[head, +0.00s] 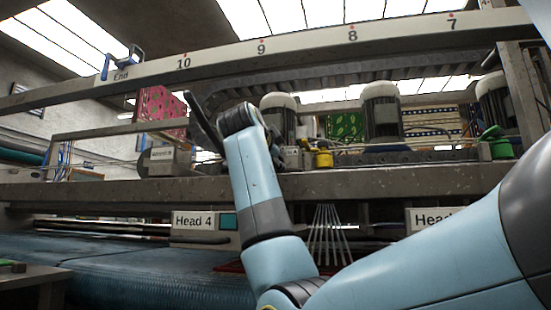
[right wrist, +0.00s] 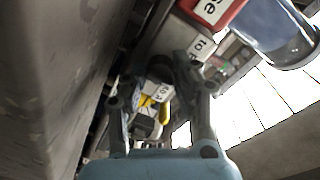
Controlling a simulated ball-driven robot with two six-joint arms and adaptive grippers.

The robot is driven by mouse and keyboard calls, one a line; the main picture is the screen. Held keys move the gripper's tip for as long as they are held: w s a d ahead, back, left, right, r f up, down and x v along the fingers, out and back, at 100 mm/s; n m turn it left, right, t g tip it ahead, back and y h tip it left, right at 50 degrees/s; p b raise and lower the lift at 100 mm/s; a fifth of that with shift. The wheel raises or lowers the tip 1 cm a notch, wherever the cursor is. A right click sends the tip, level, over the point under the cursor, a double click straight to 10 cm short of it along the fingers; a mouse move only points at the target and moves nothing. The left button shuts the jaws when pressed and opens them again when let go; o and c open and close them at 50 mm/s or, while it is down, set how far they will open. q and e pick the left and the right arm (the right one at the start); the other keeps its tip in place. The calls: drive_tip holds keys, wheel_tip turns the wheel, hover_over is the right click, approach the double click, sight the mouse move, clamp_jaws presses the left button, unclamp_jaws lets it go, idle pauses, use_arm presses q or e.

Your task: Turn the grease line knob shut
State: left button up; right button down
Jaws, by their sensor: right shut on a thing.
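My right gripper (head: 200,122) shows in the head view as dark fingers, partly behind my own wrist, over the beam at left of centre. In the right wrist view the right gripper (right wrist: 160,85) has its two fingers closing in around a small dark knob-like part, which they mostly hide. I cannot read a grease line label on it, nor see how far it is turned. Just past the fingers are a yellow part (right wrist: 148,102) and a small white label (right wrist: 160,92). My left gripper is not in view.
A long grey beam (head: 350,188) runs across, with a numbered rail (head: 310,48) above. Grey motors (head: 380,110), a yellow fitting (head: 323,159) and a green fitting (head: 494,142) stand behind the beam.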

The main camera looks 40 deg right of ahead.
drive_tip(key=shift+m, duration=0.6)
drive_tip(key=c, duration=1)
unclamp_jaws()
drive_tip(key=shift+c, duration=0.2)
drive_tip(key=shift+a, duration=0.1)
drive_tip(key=v, duration=1.2)
